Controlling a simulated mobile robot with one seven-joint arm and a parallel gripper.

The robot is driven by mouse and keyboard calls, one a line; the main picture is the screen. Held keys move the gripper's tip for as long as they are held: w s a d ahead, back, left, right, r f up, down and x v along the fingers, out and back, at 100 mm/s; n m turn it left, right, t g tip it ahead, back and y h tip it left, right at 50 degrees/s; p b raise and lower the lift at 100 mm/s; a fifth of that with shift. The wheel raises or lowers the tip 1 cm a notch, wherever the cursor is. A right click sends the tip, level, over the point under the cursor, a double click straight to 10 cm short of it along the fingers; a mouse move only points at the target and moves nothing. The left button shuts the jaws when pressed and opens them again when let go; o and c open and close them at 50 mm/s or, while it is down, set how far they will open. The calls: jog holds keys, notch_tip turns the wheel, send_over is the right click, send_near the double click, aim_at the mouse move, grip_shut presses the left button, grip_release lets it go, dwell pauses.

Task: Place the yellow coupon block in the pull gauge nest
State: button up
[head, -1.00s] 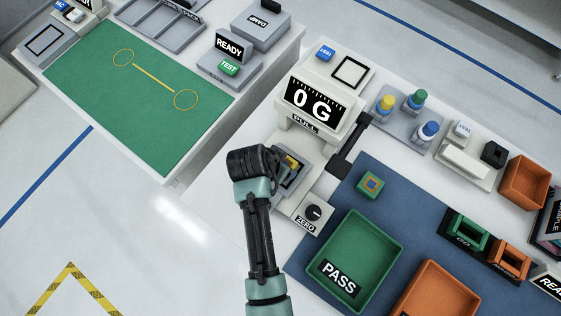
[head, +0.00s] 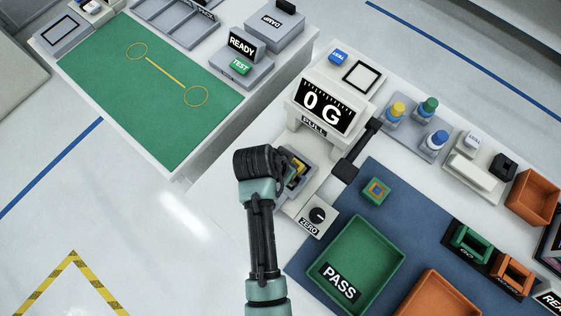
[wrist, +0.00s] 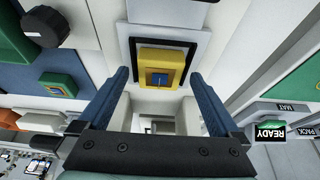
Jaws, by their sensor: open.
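The yellow coupon block (wrist: 160,65), with a small blue square on its face, sits inside the dark-edged recess of the pull gauge nest (wrist: 193,38) in the wrist view. It looks square to the recess; how deep it sits I cannot tell. In the head view the block (head: 297,170) shows small in the grey nest (head: 304,158), below the gauge display (head: 322,106) reading 0 G. My gripper (wrist: 159,76) is open. Its fingers are on both sides of the block with gaps showing, and it holds nothing. My wrist partly hides the nest in the head view.
The ZERO knob (head: 317,215) is beside the nest, and a dark lever arm (head: 358,151) is to its right. A green PASS tray (head: 357,264), an orange tray (head: 436,298) and a green block (head: 376,191) are on the blue mat. Open floor lies left.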

jog(key=v, duration=1.1)
jog(key=w+r+n+t+y, duration=0.1)
jog(key=w+r+t, duration=0.3)
jog(key=w+r, duration=0.3)
jog(key=w+r+n+t+y, duration=0.1)
jog(key=w+r+t, duration=0.3)
jog(key=r, duration=0.6)
jog(key=w+r+n+t, duration=0.1)
jog(key=w+r+t, duration=0.1)
jog(key=r, duration=0.7)
jog(key=w+r+n+t, duration=0.1)
jog(key=w+r+t, duration=0.15)
jog(key=r, duration=0.55)
jog(key=s+d+r+n+t, duration=0.1)
jog(key=s+r+t, duration=0.2)
jog(key=r, duration=0.6)
jog(key=s+r+n+t, duration=0.1)
jog(key=s+r+t, duration=0.3)
jog(key=r, duration=0.5)
jog(key=s+d+r+n+t, duration=0.1)
jog(key=s+r+t, duration=0.3)
jog(key=r, duration=0.5)
jog(key=shift+s+d+r+y, duration=0.35)
jog(key=shift+s+y, duration=0.05)
jog(key=shift+s, duration=0.5)
